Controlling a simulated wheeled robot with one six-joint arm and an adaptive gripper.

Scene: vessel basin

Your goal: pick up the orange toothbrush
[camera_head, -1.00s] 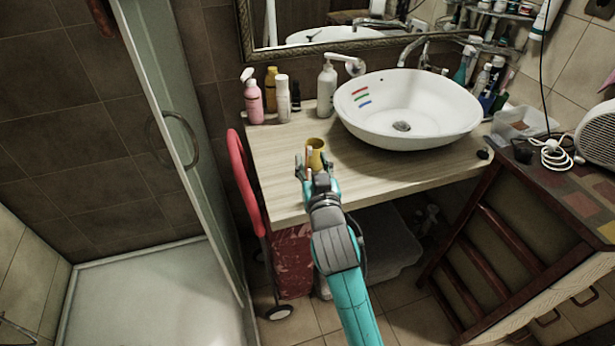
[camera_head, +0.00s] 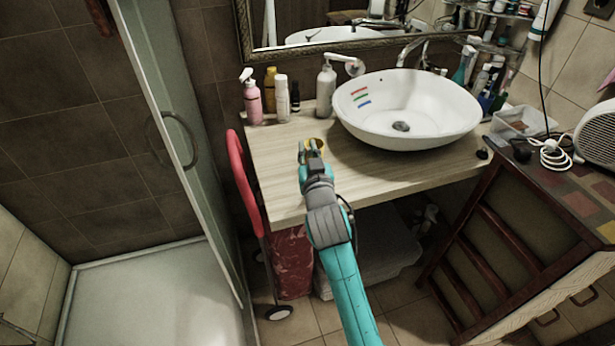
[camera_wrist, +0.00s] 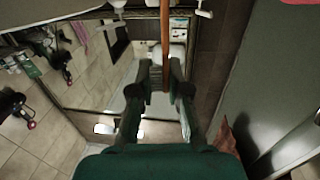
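In the wrist view a thin orange stick, seemingly the orange toothbrush (camera_wrist: 165,28), runs down from the top edge between the fingers of my gripper (camera_wrist: 161,68). The fingers are partly drawn together, with a gap still showing between them. I cannot tell whether either finger touches the stick. Its lower end is hidden or too dark to make out.
A red folded cart (camera_head: 245,185) is at the counter's left edge. The counter's (camera_head: 280,175) front left is clear.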

